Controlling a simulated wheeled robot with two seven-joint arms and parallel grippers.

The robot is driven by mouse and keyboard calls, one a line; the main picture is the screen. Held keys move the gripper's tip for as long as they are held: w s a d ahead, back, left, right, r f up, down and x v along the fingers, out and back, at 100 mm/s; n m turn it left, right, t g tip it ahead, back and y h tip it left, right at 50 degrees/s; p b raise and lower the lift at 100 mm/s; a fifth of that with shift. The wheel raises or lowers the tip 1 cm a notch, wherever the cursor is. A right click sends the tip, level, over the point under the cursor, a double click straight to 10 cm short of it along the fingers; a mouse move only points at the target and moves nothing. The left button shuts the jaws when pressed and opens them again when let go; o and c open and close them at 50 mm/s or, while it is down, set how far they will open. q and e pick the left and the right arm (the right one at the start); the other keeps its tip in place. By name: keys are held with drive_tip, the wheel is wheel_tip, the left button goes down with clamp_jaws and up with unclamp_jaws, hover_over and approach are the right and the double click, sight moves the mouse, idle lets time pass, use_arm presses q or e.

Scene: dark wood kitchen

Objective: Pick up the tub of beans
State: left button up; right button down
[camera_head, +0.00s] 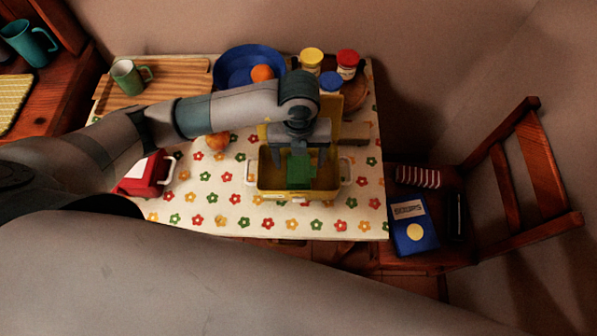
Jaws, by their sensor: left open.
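A yellow box (262,185) with white side handles stands on the table, its lid raised at the back. A small green tub-like item (300,172) sits inside it; no label is readable, so I cannot tell for sure that it is the tub of beans. My left gripper (299,156) is open and points down over the box, its fingers spread to either side above the green item. I see no grip on it, and the gripper partly hides the item's far side. My right gripper is not in view.
A red case (146,175) lies left of the box. Oranges, a blue bowl (238,60), a wooden tray (165,86) with a green mug (128,77), and lidded jars (347,64) crowd the back. A chair (545,172) holding books stands at right.

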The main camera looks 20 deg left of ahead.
sight(298, 169)
use_arm(q)
drive_tip(key=shift+f, duration=0.1)
drive_tip(key=shift+f+p, duration=0.3)
drive_tip(key=shift+p, duration=0.15)
wheel_tip(298, 169, down, 3)
drive_tip(key=shift+s+f+p, duration=0.1)
drive_tip(key=shift+s+p, duration=0.05)
drive_tip(key=shift+p, duration=0.55)
drive_tip(key=shift+f, duration=0.55)
drive_tip(key=shift+f, duration=0.3)
drive_tip(key=shift+c, duration=0.6)
drive_tip(key=c, duration=1.1)
drive_tip(key=shift+r, duration=0.1)
